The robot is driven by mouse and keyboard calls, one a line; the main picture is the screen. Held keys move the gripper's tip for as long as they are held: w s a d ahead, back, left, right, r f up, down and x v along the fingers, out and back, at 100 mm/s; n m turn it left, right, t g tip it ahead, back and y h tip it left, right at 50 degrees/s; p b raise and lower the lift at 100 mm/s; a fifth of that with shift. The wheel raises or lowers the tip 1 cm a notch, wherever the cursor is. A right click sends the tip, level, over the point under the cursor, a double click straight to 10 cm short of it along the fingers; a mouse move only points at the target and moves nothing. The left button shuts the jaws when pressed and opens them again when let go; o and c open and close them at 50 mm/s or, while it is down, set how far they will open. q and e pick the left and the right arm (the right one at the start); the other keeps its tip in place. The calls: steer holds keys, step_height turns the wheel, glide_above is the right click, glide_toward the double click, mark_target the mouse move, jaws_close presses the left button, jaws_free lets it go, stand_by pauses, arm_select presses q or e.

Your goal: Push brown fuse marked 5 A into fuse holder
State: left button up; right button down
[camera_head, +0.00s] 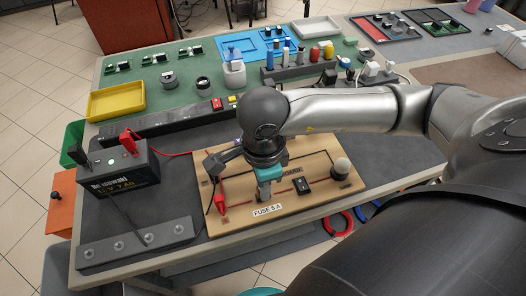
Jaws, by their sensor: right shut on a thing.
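A wooden circuit board (232,225) lies on the workbench in the middle of the view. A label reading FUSE 5 A (267,210) is fixed near its front edge. My right gripper (265,199) points down onto the board just behind this label. It is shut, and what it holds is too small and covered to make out. The fuse holder and the brown fuse cannot be told apart under the fingers. My left gripper is not in view.
A black switch (302,185) and a round white-topped part (341,167) stand on the board to the right. A red clip (220,203) is at its left. A black power supply (122,170) with leads stands left. A yellow tray (117,102) lies behind.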

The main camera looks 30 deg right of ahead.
steer(key=shift+f, duration=0.1)
stand_by(0.4)
steer(key=shift+f+b, duration=0.1)
steer(key=shift+b, duration=0.3)
steer(key=shift+f, duration=0.1)
stand_by(0.8)
steer(key=shift+c, duration=2.2)
jaws_free()
